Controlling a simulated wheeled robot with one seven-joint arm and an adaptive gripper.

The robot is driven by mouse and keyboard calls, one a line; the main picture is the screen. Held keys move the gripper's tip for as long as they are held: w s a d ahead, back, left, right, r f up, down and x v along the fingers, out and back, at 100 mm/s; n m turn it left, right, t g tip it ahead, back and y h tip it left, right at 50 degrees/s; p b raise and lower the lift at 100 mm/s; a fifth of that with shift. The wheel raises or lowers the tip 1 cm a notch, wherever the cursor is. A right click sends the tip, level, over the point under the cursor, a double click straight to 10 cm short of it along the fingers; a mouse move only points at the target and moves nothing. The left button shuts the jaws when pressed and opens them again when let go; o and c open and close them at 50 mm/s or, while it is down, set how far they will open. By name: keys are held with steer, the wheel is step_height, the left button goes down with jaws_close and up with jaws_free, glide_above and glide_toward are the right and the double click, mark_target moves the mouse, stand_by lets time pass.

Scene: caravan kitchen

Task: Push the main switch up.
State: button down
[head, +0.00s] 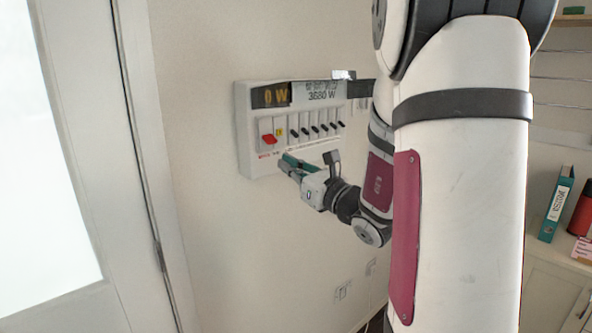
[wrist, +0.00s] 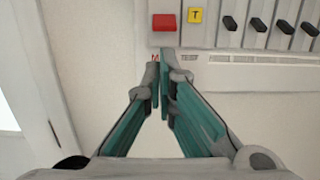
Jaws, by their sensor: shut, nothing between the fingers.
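The main switch (head: 269,139) is a red lever at the left end of a white breaker panel (head: 243,135) on the wall. In the wrist view the red lever (wrist: 164,22) shows near the top, above a red "M" label. In the head view it appears to hang downward. The depth between fingertips and panel is hard to tell.
A yellow "T" button (wrist: 196,15) and several black switches (wrist: 258,25) sit right of the red lever. The display reads "0 W" (head: 270,95) and "3680 W". A door frame (head: 135,150) stands at left.

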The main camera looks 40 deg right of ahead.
mark_target(264, 150)
steer(key=shift+w+a+r+p, duration=0.1)
steer(key=shift+w+r+p, duration=0.1)
steer(key=shift+w, duration=1.1)
steer(key=shift+w+r+p, duration=0.1)
steer(key=shift+w+r, duration=0.1)
steer(key=shift+w, duration=1.1)
